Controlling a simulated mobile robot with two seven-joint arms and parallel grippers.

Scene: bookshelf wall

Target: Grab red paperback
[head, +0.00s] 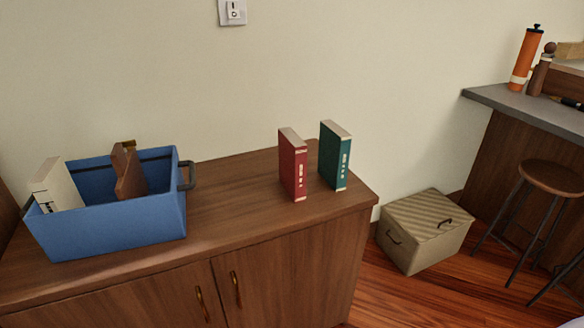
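The red paperback (293,165) stands upright on top of the wooden cabinet (235,215), towards its right end. Its spine faces me and carries pale markings. A green book (335,157) stands upright just to its right, with a narrow gap between the two. Neither of my grippers shows in the head view.
A blue bin (115,230) with a dark side handle stands on the cabinet's left, holding a cream book (57,187) and a brown item (129,172). The cabinet top between bin and red book is clear. A lidded box (425,230) and a stool (553,178) stand right.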

